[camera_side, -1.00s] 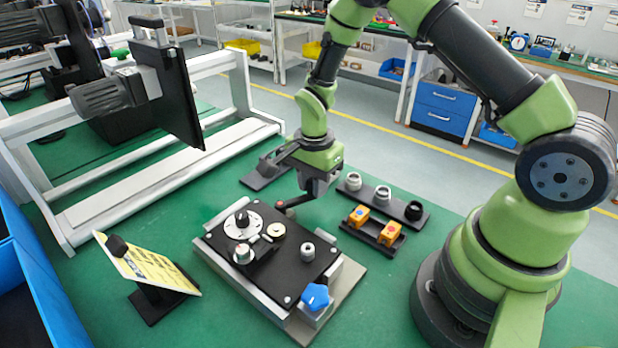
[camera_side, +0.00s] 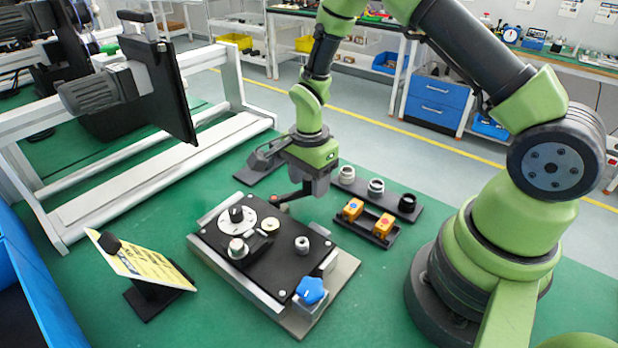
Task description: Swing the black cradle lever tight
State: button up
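A black plate (camera_side: 255,262) with dials and knobs sits in a metal cradle (camera_side: 333,279) on the green bench. A short dark lever (camera_side: 283,204), with a reddish spot, shows at the cradle's back edge, beside my gripper's lower end; I take it as the cradle lever. A blue star knob (camera_side: 310,290) is at the front right corner. My gripper (camera_side: 306,190) points down at the back of the cradle, close to the lever. Its fingers are small and dark, and I cannot tell whether they touch or grip the lever.
Right of my gripper, a dark rack (camera_side: 424,213) carries three round knobs. A tray (camera_side: 366,231) holds two orange parts. A yellow card on a black stand (camera_side: 150,266) is at left. A white frame (camera_side: 160,182) stands behind it. Bare green bench lies in front.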

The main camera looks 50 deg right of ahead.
jog(key=shift+r, duration=0.1)
notch_tip(320, 180, up, 9)
jog(key=shift+r, duration=0.4)
dwell(0.3)
jog(key=shift+r, duration=0.25)
jog(key=s+a+r+n+t+y, duration=0.1)
jog(key=s+a+r+n+t, duration=0.1)
jog(key=s+r+n, duration=0.5)
jog(key=s+a+r+n+t+y, duration=0.1)
jog(key=s+a+r+n+t, duration=0.2)
jog(key=s+r+n+t, duration=0.2)
jog(key=s+r+n, duration=0.3)
jog(key=s+r, duration=0.1)
jog(key=s, duration=0.1)
jog(key=shift+r, duration=0.3)
